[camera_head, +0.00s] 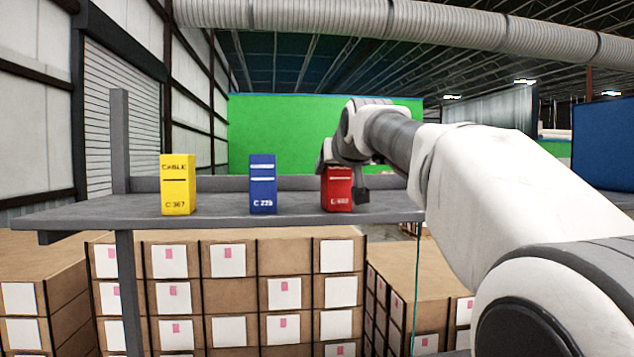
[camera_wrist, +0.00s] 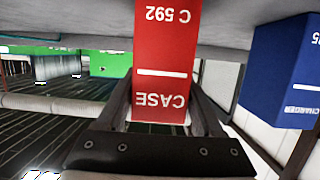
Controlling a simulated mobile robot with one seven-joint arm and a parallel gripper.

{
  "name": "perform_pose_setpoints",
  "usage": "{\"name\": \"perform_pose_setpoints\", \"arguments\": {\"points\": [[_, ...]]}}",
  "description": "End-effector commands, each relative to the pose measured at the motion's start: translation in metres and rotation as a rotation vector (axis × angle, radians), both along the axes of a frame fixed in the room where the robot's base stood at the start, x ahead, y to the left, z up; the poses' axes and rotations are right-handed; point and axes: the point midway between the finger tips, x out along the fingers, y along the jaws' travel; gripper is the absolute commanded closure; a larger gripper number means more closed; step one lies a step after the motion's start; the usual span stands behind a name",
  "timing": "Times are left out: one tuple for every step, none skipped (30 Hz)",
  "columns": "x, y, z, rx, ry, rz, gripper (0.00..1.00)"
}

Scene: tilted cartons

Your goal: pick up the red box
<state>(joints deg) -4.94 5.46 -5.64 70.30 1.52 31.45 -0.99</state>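The red box (camera_head: 338,190) stands upright at the right of the grey shelf (camera_head: 230,214); my gripper hides part of it. In the wrist view the red box (camera_wrist: 163,65) appears upside down, with "CASE" and "C 592" in white. My gripper (camera_head: 343,184) is at the box's upper part. In the wrist view my gripper (camera_wrist: 163,92) has one dark finger on each side of the box, with the fingertips close to its side edges. I cannot tell whether they touch it. The box's base appears to rest on the shelf.
A blue box (camera_head: 262,184) stands left of the red one, with a clear gap. A yellow box (camera_head: 178,184) stands farther left. A grey post (camera_head: 120,140) rises at the shelf's left end. Stacked brown cartons (camera_head: 200,257) are below the shelf.

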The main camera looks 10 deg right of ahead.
Motion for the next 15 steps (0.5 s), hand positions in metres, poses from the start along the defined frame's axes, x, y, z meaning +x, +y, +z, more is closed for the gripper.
{"name": "perform_pose_setpoints", "arguments": {"points": [[-0.0002,0.0000,0.0001,0.000,0.000,0.000,0.43],[-0.0002,0.0000,0.0001,0.000,0.000,0.000,0.48],[-0.0002,0.0000,0.0001,0.000,0.000,0.000,0.55],[-0.0002,0.0000,0.0001,0.000,0.000,0.000,0.61],[-0.0002,0.0001,0.0001,0.000,0.000,0.000,0.66],[-0.0002,0.0000,0.0001,0.000,0.000,0.000,0.73],[-0.0002,0.0000,0.0001,0.000,0.000,0.000,0.79],[-0.0003,0.0000,0.0001,0.000,0.000,0.000,0.84],[-0.0003,0.0001,0.0001,0.000,0.000,0.000,0.91],[-0.0003,0.0001,0.0002,0.000,0.000,0.000,0.97],[-0.0003,0.0001,0.0002,0.000,0.000,0.000,1.00],[-0.0005,0.0001,0.0009,0.000,-0.002,0.000,1.00],[-0.0005,0.0001,0.0009,0.000,-0.002,0.000,1.00],[-0.0004,0.0001,0.0010,0.000,-0.002,0.000,1.00],[-0.0004,0.0001,0.0010,0.000,-0.002,0.000,1.00]]}}
